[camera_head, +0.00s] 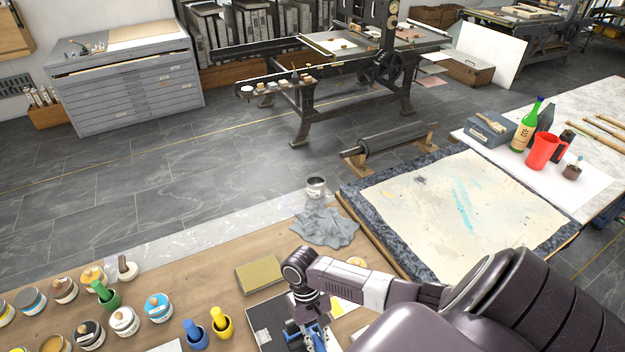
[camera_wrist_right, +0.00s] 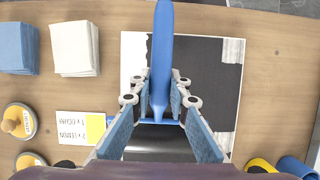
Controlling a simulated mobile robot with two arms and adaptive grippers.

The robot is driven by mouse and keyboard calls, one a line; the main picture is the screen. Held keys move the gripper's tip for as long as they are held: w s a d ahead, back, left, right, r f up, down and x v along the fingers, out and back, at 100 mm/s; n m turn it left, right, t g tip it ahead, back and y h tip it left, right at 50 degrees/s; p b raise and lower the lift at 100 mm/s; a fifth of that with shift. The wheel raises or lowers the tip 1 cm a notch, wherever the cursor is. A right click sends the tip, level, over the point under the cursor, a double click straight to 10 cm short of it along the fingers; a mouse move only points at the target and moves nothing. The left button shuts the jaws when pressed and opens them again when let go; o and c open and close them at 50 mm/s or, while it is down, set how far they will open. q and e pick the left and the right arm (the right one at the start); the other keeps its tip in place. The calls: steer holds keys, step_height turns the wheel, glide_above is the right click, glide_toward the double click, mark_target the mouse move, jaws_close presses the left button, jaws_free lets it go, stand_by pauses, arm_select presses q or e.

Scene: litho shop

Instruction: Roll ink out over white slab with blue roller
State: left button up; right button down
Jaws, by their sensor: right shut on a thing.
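The white slab lies on the wooden bench. In the right wrist view most of its face is covered in black ink (camera_wrist_right: 205,75), with a bare white strip (camera_wrist_right: 133,60) at the left and a white patch at the upper right corner. The slab's dark face (camera_head: 268,318) also shows in the head view, partly behind my arm. My right gripper (camera_wrist_right: 158,112) is shut on the handle of the blue roller (camera_wrist_right: 163,45), over the slab. The dark roller drum (camera_wrist_right: 160,142) shows between the fingers; its contact with the slab is unclear. My left gripper is out of view.
Several ink jars (camera_head: 125,320) stand at the bench's left, with a blue-and-yellow pair of mullers near the slab. A gold box (camera_head: 259,275), a grey cloth (camera_head: 325,227) and a can (camera_head: 316,187) lie beyond. A stained sheet (camera_head: 470,205) covers the press bed at right.

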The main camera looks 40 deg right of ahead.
steer(key=s+a, duration=0.1)
steer(key=s, duration=0.3)
steer(key=s+a, duration=0.1)
steer(key=s, duration=0.3)
steer(key=s+a, duration=0.1)
steer(key=s, duration=0.4)
steer(key=shift+s+a, duration=0.1)
steer(key=shift+a, duration=0.05)
